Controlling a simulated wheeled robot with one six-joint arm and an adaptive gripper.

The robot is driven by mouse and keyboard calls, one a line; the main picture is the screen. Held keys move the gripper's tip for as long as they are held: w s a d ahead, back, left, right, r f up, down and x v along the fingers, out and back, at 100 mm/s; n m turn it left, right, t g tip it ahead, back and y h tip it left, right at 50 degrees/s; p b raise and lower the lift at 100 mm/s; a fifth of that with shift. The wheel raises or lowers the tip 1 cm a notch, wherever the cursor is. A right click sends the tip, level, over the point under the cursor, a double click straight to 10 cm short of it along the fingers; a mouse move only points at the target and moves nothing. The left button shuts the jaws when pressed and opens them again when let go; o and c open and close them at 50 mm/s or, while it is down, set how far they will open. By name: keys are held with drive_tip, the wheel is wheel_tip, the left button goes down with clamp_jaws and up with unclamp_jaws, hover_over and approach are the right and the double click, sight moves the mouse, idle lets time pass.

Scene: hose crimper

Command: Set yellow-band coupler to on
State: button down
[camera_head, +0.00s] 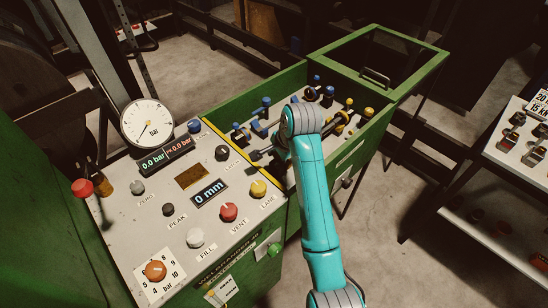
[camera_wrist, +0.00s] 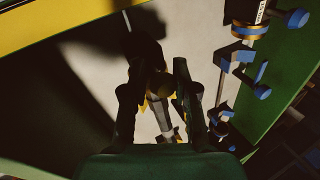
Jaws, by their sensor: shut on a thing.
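In the wrist view my gripper (camera_wrist: 160,90) has its two dark fingers closed around a dark, brownish rounded end. Yellow parts and a grey shaft show just below it, so I take it for the yellow-band coupler (camera_wrist: 159,84); shadow hides its band and exact position. In the head view my teal arm reaches over the green bay. My gripper (camera_head: 262,154) is a dark shape at the left of the wrist, partly hidden, and what it holds is not clear there.
Blue-banded couplers and handles (camera_wrist: 238,58) stand close on the right in the wrist view. Yellow-ended parts (camera_head: 368,112) stand right of my arm in the bay. The control panel (camera_head: 150,210) with knobs and gauge lies left. The green framed lid (camera_head: 375,62) stands open behind.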

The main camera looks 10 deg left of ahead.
drive_tip(key=shift+w+d, duration=0.7)
drive_tip(key=shift+w, duration=0.2)
drive_tip(key=c, duration=1.2)
unclamp_jaws()
drive_tip(key=shift+o, duration=0.2)
drive_tip(key=v, duration=0.7)
drive_tip(key=shift+r, duration=0.25)
drive_tip(key=shift+d, duration=0.1)
